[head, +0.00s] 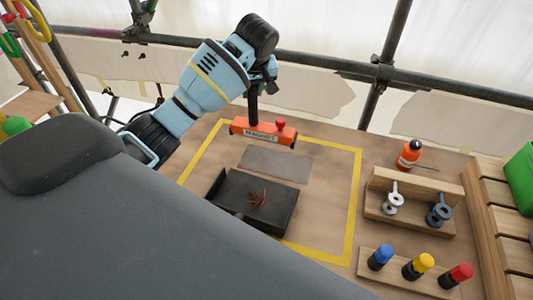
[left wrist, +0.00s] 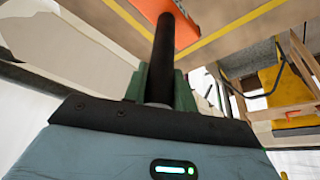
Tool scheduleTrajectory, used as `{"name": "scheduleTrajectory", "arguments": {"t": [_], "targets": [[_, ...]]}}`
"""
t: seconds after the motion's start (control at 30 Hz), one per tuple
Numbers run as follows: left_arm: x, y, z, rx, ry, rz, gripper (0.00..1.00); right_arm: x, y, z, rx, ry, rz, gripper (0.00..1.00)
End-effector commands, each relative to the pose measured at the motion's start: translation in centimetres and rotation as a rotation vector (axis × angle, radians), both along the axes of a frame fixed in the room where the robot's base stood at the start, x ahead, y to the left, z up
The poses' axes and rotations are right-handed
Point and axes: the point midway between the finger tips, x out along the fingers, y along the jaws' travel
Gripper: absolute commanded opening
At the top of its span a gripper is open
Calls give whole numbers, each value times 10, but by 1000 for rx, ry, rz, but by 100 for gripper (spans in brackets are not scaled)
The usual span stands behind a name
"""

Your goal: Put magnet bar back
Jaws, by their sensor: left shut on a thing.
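The magnet bar (head: 250,134) is orange with dark ends, a pale label, a red knob and a black upright handle. My left gripper (head: 256,86) is shut on the handle and holds the bar up over the far part of the yellow-taped square. In the left wrist view, the dark green fingers (left wrist: 160,86) of my left gripper sit around the black handle (left wrist: 163,58). The orange bar (left wrist: 178,28) shows at its far end. My right gripper is not in view.
A flat grey plate (head: 276,164) and a black tray (head: 282,212) with thin reddish pieces lie inside the square. At right are a wooden rack (head: 430,225) with eye bolts, an orange bottle (head: 409,154) and a strip with several coloured-capped markers (head: 381,257). Scaffold pipes run behind.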

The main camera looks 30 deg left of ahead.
Motion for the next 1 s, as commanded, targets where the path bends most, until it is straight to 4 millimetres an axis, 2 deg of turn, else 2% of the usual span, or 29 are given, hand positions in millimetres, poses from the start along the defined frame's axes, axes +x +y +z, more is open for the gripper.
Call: {"name": "scheduleTrajectory", "arguments": {"t": [0.37,0.7,1.0], "targets": [[0,1,1,1,-3,12,0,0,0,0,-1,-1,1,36],[0,1,-43,1,-1,11,0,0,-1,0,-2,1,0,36],[0,1,-54,0,-2,11,0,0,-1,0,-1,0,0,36]]}}
